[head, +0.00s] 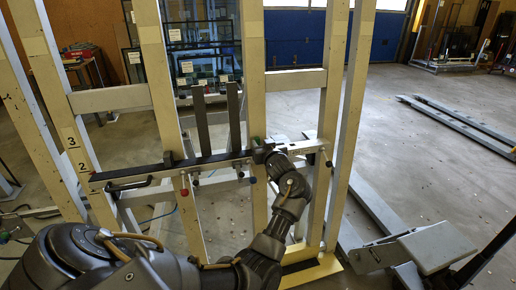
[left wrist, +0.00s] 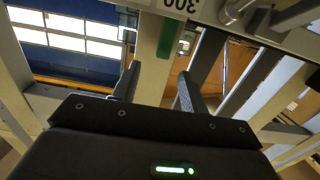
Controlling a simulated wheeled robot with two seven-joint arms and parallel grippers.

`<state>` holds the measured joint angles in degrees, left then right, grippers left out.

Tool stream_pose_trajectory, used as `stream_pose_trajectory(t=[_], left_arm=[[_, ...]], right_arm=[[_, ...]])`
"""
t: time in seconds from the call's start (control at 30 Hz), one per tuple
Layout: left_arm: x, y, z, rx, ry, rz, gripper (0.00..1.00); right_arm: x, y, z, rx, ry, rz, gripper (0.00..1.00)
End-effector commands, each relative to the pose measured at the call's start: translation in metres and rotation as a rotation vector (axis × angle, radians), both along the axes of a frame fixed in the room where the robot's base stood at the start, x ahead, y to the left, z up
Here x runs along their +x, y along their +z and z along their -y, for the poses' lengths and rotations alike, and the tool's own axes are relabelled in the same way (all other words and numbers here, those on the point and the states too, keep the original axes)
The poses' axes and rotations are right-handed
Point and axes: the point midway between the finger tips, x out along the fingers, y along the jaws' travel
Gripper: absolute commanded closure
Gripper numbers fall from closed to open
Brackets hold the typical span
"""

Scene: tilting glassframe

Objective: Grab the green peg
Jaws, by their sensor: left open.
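In the left wrist view, a short green strip, which looks like the green peg (left wrist: 167,38), shows against a beige post, beyond my fingertips. In the head view, a small green spot just above my left gripper (head: 262,152) may be the same peg, but it is too small to be sure. My left arm reaches up from the bottom to the metal rail. In the left wrist view my left gripper (left wrist: 159,82) is open, with its two dark fingers apart and nothing between them. The green strip is apart from the fingers. My right gripper is not in view.
The tilting frame has beige posts (head: 252,75) and a horizontal rail (head: 215,160) with a red knob (head: 184,192) and black knobs. Two dark upright bars (head: 202,120) rise from the rail. Grey metal beams (head: 460,122) lie on the floor at right. The floor (head: 420,165) between is open.

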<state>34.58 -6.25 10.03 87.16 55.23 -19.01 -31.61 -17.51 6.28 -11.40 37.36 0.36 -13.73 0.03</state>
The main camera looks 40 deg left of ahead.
Motion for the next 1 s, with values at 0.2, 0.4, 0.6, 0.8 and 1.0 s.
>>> stream_pose_trajectory(t=[0.2,0.4,0.6,0.8,1.0], left_arm=[[0.015,-0.008,-0.028,0.003,0.001,-0.004,0.56],[0.025,-0.012,-0.04,0.0,-0.001,-0.002,0.56],[0.025,-0.012,-0.04,0.0,-0.001,0.0,0.56],[0.025,-0.012,-0.04,0.0,-0.001,-0.001,0.8],[0.025,-0.011,-0.04,0.0,-0.001,0.0,1.0]], right_arm=[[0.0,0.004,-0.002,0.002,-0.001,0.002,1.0],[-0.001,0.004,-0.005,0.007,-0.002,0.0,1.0],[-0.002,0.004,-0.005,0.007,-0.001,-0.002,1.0],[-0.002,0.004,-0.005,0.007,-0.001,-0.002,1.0],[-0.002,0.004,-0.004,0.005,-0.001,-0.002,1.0]])
